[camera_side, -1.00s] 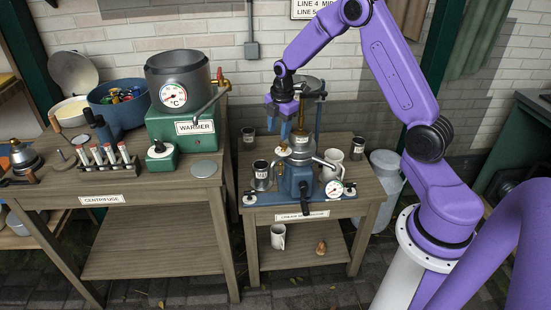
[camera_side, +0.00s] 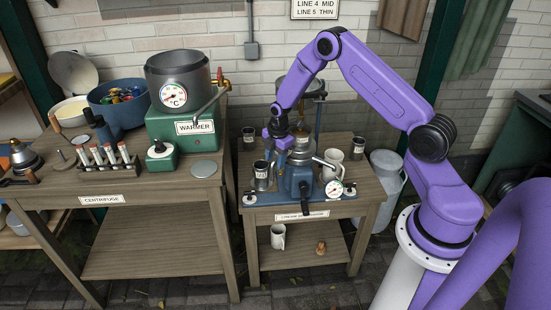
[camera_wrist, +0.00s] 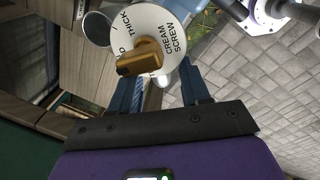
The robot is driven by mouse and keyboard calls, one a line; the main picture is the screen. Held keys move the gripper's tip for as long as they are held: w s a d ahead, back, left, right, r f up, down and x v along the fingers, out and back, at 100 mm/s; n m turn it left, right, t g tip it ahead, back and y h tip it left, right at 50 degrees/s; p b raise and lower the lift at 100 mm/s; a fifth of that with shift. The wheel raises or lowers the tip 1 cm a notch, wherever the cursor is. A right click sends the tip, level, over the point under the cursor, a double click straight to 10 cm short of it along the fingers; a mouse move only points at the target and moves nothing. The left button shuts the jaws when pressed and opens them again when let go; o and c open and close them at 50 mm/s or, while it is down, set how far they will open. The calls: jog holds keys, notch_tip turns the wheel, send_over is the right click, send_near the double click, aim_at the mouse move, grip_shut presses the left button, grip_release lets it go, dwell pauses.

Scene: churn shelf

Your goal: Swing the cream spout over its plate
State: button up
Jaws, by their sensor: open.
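The blue-based separator (camera_side: 298,182) stands on the small bench in the side view. A pale metal spout (camera_side: 324,162) sticks out to its right; which spout is the cream one I cannot tell. Contact is unclear.
A dark labelled cup (camera_side: 261,172) stands left of the separator, and a white mug (camera_side: 333,157) and dark cup (camera_side: 357,146) to its right. The warmer (camera_side: 180,125) stands on the left bench.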

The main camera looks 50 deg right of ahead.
grip_shut()
jog(key=shift+w, duration=0.1)
jog(key=w+d+m, duration=0.5)
jog(key=w+m, duration=0.4)
jog(key=m, duration=0.1)
jog(key=shift+w+d+g+h, duration=0.15)
jog(key=shift+d+g+h, duration=0.15)
jog(key=shift+h, duration=0.1)
dwell(0.6)
grip_release()
